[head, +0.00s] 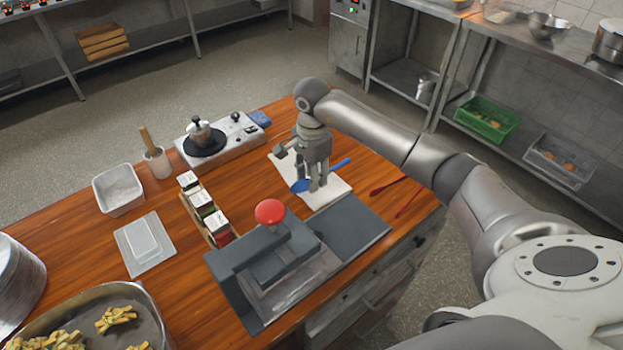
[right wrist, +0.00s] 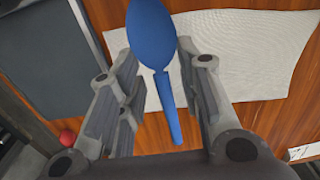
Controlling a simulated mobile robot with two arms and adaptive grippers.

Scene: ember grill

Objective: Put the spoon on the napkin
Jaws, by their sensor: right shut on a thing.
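The blue spoon (head: 301,186) is in my right gripper (head: 319,187) over the white napkin (head: 333,192), near the right side of the table. In the right wrist view the spoon (right wrist: 150,33) lies between the fingers (right wrist: 163,95), bowl toward the top and handle pointing down. The napkin (right wrist: 245,50) shows behind it. My right gripper is shut on the spoon, and its fingers hide part of the spoon in the head view. I cannot tell whether the spoon touches the napkin. My left gripper is not in view.
A grey press with a red knob (head: 270,212) stands in front of the napkin. Red utensils (head: 389,185) lie to its right. A burner with a pot (head: 199,131), a row of small boxes (head: 204,208) and a white container (head: 119,188) stand to the left.

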